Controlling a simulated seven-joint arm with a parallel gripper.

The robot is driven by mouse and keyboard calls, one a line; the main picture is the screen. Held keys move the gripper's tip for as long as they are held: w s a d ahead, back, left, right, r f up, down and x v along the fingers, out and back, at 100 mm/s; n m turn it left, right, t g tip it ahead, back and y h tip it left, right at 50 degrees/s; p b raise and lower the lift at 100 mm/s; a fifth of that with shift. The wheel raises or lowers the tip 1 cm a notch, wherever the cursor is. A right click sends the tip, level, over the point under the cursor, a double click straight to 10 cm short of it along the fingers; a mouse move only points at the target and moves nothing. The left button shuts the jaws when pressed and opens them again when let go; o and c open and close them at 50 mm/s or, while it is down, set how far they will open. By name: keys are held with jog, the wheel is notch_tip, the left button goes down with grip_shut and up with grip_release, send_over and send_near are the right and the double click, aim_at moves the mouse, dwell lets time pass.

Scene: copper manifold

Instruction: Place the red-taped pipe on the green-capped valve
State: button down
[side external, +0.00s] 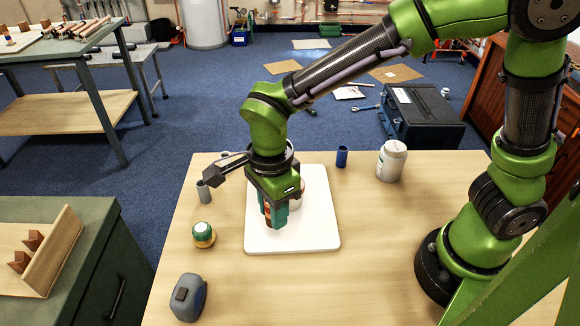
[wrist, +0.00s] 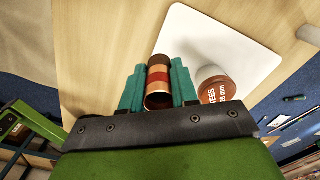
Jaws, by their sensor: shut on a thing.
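My gripper (side external: 272,216) points down over the left part of the white board (side external: 318,232). Its teal fingers are shut on a short copper pipe with a dark red band, the red-taped pipe (wrist: 159,78), which shows between the fingertips in the wrist view. In the side view the fingers largely hide the pipe. I cannot tell whether its lower end touches the board. A small round thing with a green and yellow top (side external: 204,234) stands on the table left of the board, apart from my gripper. I cannot tell for sure whether it is the green-capped valve.
A white tub lettered TEES (wrist: 214,87) stands close beside my gripper. A grey cylinder (side external: 204,192), a blue cylinder (side external: 342,156), a white jar (side external: 391,161) and a grey-blue tape measure (side external: 188,297) stand around the board. The table's front middle is clear.

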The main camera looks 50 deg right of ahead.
send_over(201, 228)
jog(key=shift+w+f, duration=0.1)
jog(key=shift+f, duration=2.4)
jog(key=shift+f, duration=0.15)
jog(key=c, duration=0.9)
grip_release()
jog(key=shift+o, duration=0.2)
